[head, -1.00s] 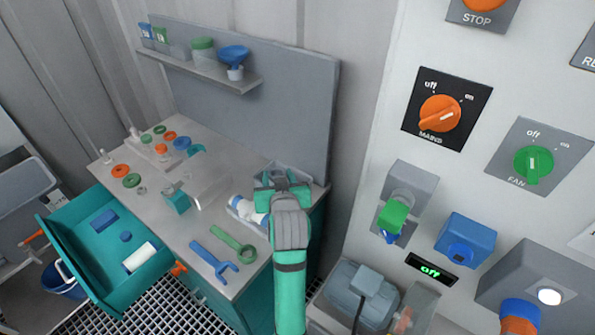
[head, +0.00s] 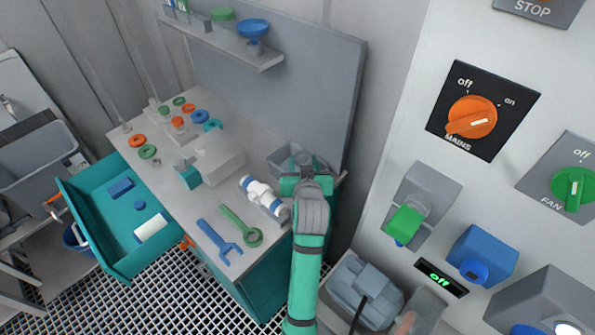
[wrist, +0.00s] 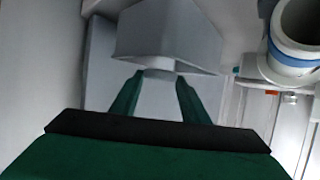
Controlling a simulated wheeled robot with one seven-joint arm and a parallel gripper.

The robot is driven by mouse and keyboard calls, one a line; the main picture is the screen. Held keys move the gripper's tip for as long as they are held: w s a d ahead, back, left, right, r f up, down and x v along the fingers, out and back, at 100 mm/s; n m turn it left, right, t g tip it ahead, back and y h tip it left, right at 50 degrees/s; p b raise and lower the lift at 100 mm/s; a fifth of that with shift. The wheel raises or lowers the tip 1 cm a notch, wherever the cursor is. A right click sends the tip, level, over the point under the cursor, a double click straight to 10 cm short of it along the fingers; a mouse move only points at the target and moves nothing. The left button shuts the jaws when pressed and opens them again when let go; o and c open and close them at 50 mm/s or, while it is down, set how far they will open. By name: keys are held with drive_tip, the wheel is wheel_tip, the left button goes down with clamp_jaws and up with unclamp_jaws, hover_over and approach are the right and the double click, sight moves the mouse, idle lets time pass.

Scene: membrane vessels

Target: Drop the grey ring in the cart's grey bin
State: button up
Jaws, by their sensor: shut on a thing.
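My gripper (head: 303,172) is over the back right corner of the bench, at the small grey tray. In the wrist view its two green fingers (wrist: 160,85) are shut on a small rounded light grey piece (wrist: 160,73), which looks like the grey ring seen edge-on. In the head view the gripper hides this piece. The cart's grey bin (head: 38,150) stands at the far left, beyond the open drawer and well away from my gripper.
The bench's small grey tray (head: 284,160) is beside my gripper. A white fitting with blue bands (head: 262,196), a green wrench (head: 240,227) and a blue wrench (head: 220,242) lie nearby. An open teal drawer (head: 100,243) juts out at left. A switch panel (head: 430,120) stands at right.

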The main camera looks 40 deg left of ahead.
drive_tip(key=shift+f, duration=0.3)
drive_tip(key=o, duration=1.1)
drive_tip(key=shift+s, duration=0.1)
drive_tip(key=v, duration=1)
drive_tip(key=shift+s+d, duration=0.25)
drive_tip(key=shift+d, duration=0.05)
